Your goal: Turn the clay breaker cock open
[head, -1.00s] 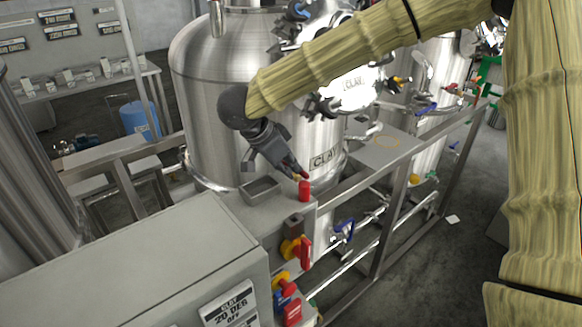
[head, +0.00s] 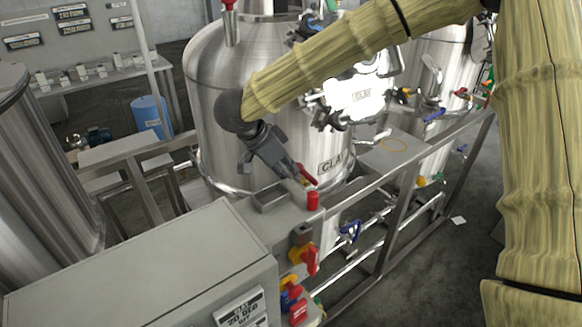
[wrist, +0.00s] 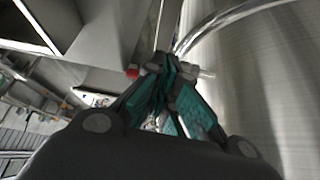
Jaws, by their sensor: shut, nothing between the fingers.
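A small red lever (head: 307,173) with a brass-coloured part beside it shows at the front of the steel clay tank (head: 225,110), below its CLAY label. I take it for the breaker cock, but no label on it can be read. The lever slants down to the right. My gripper (head: 303,181) is shut and empty, its tips right beside the lever and partly hiding it; contact cannot be told. In the wrist view the shut fingers (wrist: 165,68) cover most of it; a small red part (wrist: 132,72) shows to their left and a pale tube end to their right.
A red cylinder (head: 313,201) stands on the ledge just below the fingers, beside an open rectangular tray (head: 268,197). Red-and-yellow valves (head: 304,256) hang in front. A grey cabinet (head: 140,265) fills the lower left. Steel rails run right. Another red handle tops the tank (head: 229,4).

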